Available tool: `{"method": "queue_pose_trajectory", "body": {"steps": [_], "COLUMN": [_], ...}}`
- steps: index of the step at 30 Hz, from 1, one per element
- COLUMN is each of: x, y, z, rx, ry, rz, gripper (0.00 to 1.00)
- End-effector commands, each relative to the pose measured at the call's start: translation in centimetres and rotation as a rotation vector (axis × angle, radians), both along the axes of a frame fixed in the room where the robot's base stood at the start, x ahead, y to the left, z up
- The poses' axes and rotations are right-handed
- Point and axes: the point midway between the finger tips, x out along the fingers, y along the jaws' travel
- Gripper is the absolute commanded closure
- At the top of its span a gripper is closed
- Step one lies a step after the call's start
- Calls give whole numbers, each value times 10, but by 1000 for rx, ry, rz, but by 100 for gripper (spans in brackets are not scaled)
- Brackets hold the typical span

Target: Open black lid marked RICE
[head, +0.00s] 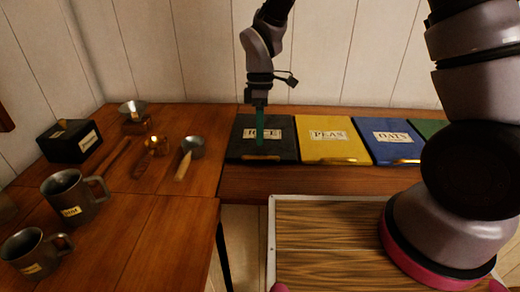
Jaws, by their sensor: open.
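The black lid (240,146) marked RICE lies flat and looks closed, at the left end of a row of coloured lids. Its pale label is partly hidden behind my gripper. A brass handle (262,157) runs along the lid's front edge. My gripper (260,142) points down in front of the label, with its teal fingers seen nearly edge-on. It is open and holds nothing. The fingertips appear just behind the handle in the picture; their height above the lid is hard to tell.
A yellow PEAS lid (333,148), a blue OATS lid (388,150) and a green lid (432,129) continue rightward. On the left counter are a black box (68,149), two mugs (68,200), a metal scoop (193,147) and other utensils. A plank wall stands behind.

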Motion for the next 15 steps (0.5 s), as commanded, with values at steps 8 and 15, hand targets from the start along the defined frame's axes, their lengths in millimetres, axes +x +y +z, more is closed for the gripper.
{"method": "queue_pose_trajectory", "body": {"steps": [8,15], "x": [-9,-10], "y": [0,0], "z": [-43,-53], "rx": [-1,0], "ry": [2,-1], "rz": [-1,-2], "gripper": [53,53]}}
